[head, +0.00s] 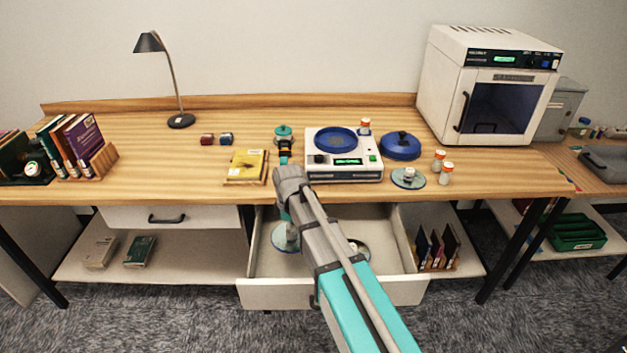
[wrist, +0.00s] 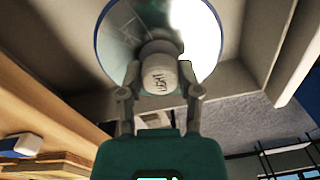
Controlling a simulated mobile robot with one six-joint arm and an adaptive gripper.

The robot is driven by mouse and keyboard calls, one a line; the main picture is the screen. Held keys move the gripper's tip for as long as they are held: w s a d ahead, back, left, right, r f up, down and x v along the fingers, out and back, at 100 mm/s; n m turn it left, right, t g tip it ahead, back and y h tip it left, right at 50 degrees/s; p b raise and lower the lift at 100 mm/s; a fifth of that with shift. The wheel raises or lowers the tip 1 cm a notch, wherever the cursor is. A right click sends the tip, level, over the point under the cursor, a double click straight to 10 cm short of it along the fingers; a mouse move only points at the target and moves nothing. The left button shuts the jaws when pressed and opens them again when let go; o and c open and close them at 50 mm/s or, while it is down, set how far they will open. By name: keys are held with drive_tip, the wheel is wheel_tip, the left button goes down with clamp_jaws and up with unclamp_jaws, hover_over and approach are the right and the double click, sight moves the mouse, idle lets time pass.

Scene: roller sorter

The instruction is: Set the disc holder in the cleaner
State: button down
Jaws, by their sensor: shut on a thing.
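My gripper (wrist: 158,95) is shut on the pale knob of the disc holder (wrist: 117,42), with a finger on each side. The knob has dark lettering that I cannot read for sure. Beyond it is a shiny round disc with a blue rim. In the head view the disc holder (head: 283,240) is at the left inside of the open drawer, partly hidden by my arm. I cannot tell whether it touches the drawer floor. The cleaner, seemingly the white machine (head: 345,171) with a blue round top and green display, stands on the table above the drawer.
The open drawer (head: 400,290) juts out below the table and also holds another round thing (head: 359,249). A blue lid (head: 400,146), a grey disc with a knob (head: 408,180) and small orange-capped bottles (head: 446,174) lie right of the machine. A yellow book (head: 246,165) lies left.

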wheel_tip(320, 180, up, 23)
drive_tip(key=p, duration=2.3)
drive_tip(key=shift+r, duration=0.15)
drive_tip(key=shift+s, duration=0.15)
